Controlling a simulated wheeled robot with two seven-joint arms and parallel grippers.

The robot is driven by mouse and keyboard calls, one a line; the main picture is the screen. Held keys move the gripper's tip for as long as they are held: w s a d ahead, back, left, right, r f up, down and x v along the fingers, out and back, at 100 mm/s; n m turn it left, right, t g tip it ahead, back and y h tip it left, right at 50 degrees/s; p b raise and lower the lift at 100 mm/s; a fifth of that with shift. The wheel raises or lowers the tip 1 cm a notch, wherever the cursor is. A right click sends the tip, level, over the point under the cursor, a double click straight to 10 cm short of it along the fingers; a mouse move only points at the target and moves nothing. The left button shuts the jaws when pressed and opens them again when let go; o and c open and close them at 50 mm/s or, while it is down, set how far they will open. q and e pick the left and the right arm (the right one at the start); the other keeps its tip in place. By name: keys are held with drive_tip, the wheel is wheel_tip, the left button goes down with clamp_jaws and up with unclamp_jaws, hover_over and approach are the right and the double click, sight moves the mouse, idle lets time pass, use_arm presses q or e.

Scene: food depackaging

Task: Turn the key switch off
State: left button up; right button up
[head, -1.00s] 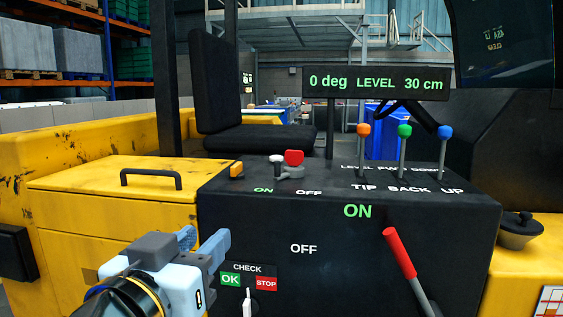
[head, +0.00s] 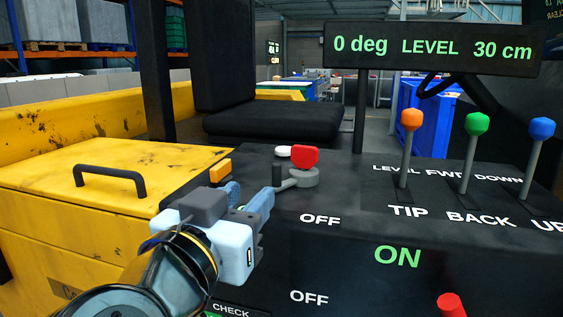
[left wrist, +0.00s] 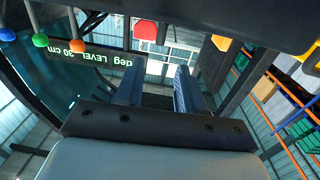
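The key switch (head: 304,157), a red grip on a round grey base, stands on top of the black console between the seat and the levers. An OFF label (head: 320,219) lies in front of it; the ON label beside that is hidden behind my gripper. My left gripper (head: 248,196) is open and empty, just left of the switch. Its fingers point toward the switch, with a gap that seems to remain. In the left wrist view the red grip (left wrist: 145,30) shows beyond the two spread fingers (left wrist: 158,88). My right gripper is not in view.
An orange button (head: 220,170) sits left of the switch. Orange, green and blue levers (head: 411,119) stand to the right, under a display (head: 430,49) reading LEVEL. A red-handled lever (head: 451,304) rises at the lower front. A yellow cover with a black handle (head: 108,177) is at left.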

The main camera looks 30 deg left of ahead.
sight(275, 170)
use_arm(q)
drive_tip(key=w, duration=0.4)
drive_tip(key=w+a, duration=0.1)
drive_tip(key=w, duration=0.3)
drive_tip(key=w+a, duration=0.1)
drive_tip(key=w, duration=0.3)
drive_tip(key=shift+a, duration=0.1)
clamp_jaws()
